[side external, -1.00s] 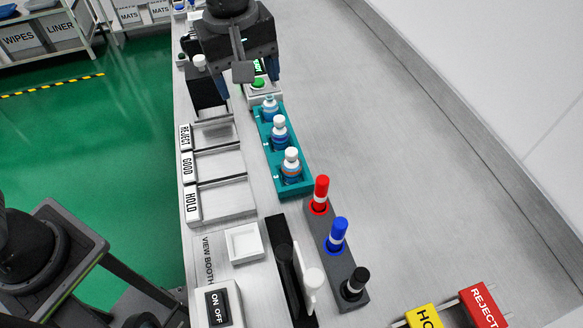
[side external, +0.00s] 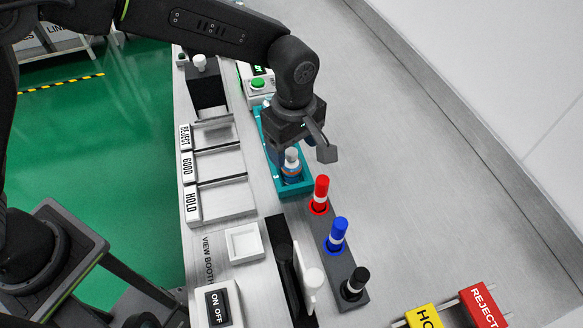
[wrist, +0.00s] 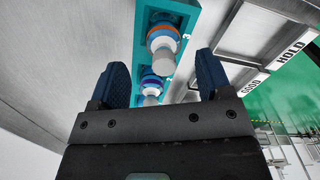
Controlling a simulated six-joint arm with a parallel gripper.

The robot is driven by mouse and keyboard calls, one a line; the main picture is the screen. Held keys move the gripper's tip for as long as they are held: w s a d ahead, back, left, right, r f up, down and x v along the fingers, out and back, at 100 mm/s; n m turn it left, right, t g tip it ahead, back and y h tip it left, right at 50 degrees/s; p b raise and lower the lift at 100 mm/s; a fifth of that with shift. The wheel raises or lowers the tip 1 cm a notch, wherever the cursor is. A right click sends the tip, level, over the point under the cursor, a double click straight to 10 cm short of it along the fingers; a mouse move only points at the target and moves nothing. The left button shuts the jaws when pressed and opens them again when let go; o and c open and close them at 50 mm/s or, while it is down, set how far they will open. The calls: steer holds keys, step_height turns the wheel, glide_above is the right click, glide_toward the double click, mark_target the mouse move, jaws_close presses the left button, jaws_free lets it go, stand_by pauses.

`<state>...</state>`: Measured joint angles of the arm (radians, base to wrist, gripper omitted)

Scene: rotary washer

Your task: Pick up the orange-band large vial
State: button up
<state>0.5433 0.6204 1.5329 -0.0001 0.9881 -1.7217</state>
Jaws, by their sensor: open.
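The orange-band large vial (side external: 291,170) stands upright in the front slot of the teal rack (side external: 303,190), with a white cap. In the wrist view the vial (wrist: 163,36) shows its orange ring beyond my fingertips, in the slot marked 3. My gripper (side external: 281,150) is low over the rack, just behind this vial and partly in front of the others. Its two blue fingers (wrist: 162,82) are apart, with nothing gripped. A blue-band vial (wrist: 150,84) shows between them in the wrist view; how close it is to them is unclear.
A holder with red (side external: 320,195), blue (side external: 337,236) and black (side external: 354,284) markers stands in front of the rack. Trays labelled REJECT, GOOD and HOLD (side external: 222,200) lie to the left. The bench right of the rack is clear.

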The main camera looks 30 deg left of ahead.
mark_target(292, 162)
steer(key=f, duration=0.5)
steer(key=shift+s+a, duration=0.15)
steer(key=shift+s, duration=0.05)
steer(key=c, duration=1)
steer(key=shift+c, duration=0.2)
